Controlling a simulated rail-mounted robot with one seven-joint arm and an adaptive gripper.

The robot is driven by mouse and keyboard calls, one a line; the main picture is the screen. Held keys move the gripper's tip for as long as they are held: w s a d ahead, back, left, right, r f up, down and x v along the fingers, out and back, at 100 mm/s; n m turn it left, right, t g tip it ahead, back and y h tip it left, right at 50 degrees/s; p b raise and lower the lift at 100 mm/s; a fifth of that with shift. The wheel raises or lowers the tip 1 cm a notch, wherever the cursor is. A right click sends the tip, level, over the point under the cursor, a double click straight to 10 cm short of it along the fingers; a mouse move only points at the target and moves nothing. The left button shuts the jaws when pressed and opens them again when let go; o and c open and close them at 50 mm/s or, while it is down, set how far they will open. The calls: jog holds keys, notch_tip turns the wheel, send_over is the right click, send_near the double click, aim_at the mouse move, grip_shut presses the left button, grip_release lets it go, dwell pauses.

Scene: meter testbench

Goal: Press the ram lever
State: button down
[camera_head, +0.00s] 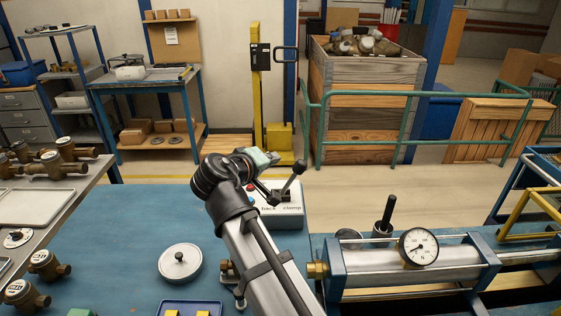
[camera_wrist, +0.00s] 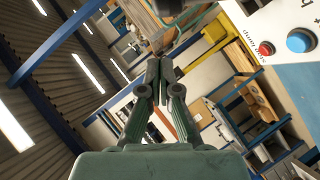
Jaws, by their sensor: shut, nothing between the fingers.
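A lever with a dark ball knob (camera_head: 298,167) stands up, tilted right, from a pale control box (camera_head: 290,216) on the blue bench. A dark rounded shape, perhaps the knob, is cut off at that view's top edge. The box with red and blue buttons (camera_wrist: 299,40) shows at upper right.
A metal cylinder with a dial gauge (camera_head: 418,247) lies right of the box, with a black-handled upright (camera_head: 387,212) behind it. A round lidded disc (camera_head: 180,263) sits left of my arm. The blue bench (camera_head: 130,220) is clear at its back left.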

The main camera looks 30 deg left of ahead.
jog(key=shift+b+v, duration=0.3)
jog(key=shift+v, duration=2.25)
jog(key=shift+w+r, duration=0.1)
jog(key=shift+r, duration=0.05)
